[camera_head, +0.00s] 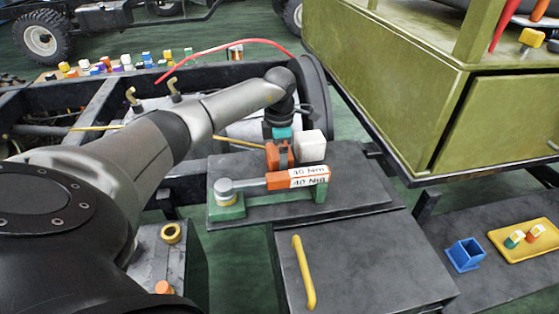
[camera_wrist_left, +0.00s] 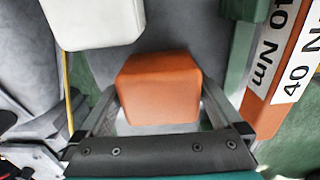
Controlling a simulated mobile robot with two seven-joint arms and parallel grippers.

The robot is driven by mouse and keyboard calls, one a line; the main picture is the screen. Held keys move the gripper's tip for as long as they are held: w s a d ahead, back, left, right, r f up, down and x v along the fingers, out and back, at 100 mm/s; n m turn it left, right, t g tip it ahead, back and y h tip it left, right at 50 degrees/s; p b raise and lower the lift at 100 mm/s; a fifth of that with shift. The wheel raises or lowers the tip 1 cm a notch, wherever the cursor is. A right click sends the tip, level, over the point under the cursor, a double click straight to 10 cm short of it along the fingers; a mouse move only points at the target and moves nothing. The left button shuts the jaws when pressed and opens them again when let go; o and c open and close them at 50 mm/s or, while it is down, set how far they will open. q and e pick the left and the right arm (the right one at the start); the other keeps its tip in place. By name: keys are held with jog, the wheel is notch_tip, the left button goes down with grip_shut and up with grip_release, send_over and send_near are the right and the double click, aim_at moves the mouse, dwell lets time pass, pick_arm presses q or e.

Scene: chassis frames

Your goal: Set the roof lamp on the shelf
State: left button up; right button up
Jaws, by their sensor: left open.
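An orange block (camera_head: 279,157), seemingly the roof lamp, stands on the dark grey top (camera_head: 360,165) beside a white block (camera_head: 311,146). My left gripper (camera_head: 282,142) points down over the orange block. In the left wrist view the orange block (camera_wrist_left: 160,88) lies between the two open fingers of the gripper (camera_wrist_left: 161,105), with a gap visible at its sides. The white block (camera_wrist_left: 93,20) is just beyond it. Which surface counts as the shelf is unclear; a low dark surface (camera_head: 480,285) lies at the right. My right gripper is out of view.
A torque tool marked 40 Nm (camera_head: 300,177) rests on a green stand (camera_head: 255,208) close by the orange block. A yellow handle (camera_head: 303,272) stands in front. A blue bin (camera_head: 465,254) and a yellow tray (camera_head: 515,255) sit at right. An olive cab (camera_head: 385,80) rises behind.

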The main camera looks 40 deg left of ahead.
pick_arm(q)
jog(key=shift+c, duration=0.2)
grip_shut()
dwell(0.5)
jog(key=shift+r, duration=0.15)
jog(key=shift+r, duration=0.2)
jog(key=shift+r+p, duration=0.35)
jog(key=shift+r, duration=0.25)
notch_tip(320, 180, up, 18)
jog(key=p, duration=0.5)
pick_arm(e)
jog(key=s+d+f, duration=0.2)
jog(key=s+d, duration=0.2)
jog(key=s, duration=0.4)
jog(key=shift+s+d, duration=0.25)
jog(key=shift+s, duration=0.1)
